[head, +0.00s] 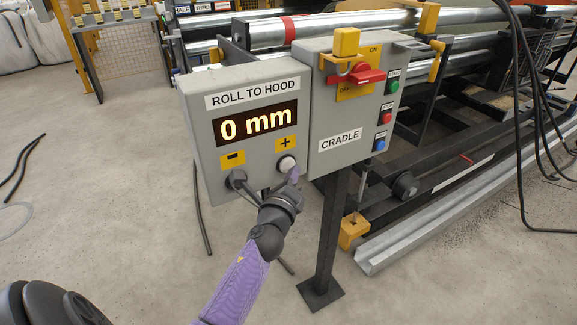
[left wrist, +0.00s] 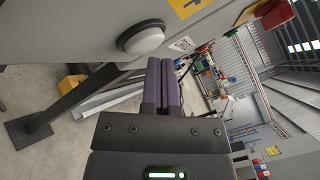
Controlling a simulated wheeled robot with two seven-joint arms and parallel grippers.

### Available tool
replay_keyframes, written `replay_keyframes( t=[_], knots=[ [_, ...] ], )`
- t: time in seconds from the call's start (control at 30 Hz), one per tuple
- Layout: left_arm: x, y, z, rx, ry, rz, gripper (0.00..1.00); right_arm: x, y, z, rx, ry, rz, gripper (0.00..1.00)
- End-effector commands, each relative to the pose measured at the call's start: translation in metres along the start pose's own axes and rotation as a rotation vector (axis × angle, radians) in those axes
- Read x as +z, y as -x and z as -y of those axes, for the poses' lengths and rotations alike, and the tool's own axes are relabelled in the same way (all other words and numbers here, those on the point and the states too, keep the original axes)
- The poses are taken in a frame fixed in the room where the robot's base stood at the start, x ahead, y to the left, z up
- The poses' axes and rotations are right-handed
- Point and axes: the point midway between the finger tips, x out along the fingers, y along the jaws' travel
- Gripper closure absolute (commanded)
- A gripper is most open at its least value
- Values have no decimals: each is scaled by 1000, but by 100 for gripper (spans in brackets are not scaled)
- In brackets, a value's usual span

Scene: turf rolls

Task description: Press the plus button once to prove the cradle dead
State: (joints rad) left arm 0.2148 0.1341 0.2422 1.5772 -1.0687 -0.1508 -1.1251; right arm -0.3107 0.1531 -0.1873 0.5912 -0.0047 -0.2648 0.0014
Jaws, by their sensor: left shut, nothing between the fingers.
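The grey control box (head: 200,120) is labelled ROLL TO HOOD, and its display (head: 255,123) reads 0 mm. The white plus button (head: 287,163) sits under a yellow plus label (head: 286,143). In the left wrist view a white button (left wrist: 145,40) in a dark ring stands out from a grey panel. My left gripper (head: 294,176), its purple fingers shut and empty, is just below and right of the plus button. In the left wrist view the fingertips (left wrist: 167,65) lie beside the button; I cannot tell whether they touch it. My right gripper is not in view.
The adjoining CRADLE box (head: 318,110) carries a red switch handle (head: 357,77), a yellow block above it and green, red and blue buttons. A minus label (head: 232,158) is left of the plus. A post (head: 328,235) stands below. Black cables (head: 530,120) hang at right.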

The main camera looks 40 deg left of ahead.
Motion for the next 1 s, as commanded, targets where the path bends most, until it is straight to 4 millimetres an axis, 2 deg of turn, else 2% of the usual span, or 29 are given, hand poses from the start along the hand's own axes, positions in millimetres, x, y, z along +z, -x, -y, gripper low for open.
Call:
replay_keyframes(
  t=[0.53,1.0],
  knots=[
    [2,-3,-2,-1,1,1,100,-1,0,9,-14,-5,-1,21],
    [5,-7,-5,0,0,0,100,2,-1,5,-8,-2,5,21]
  ],
)
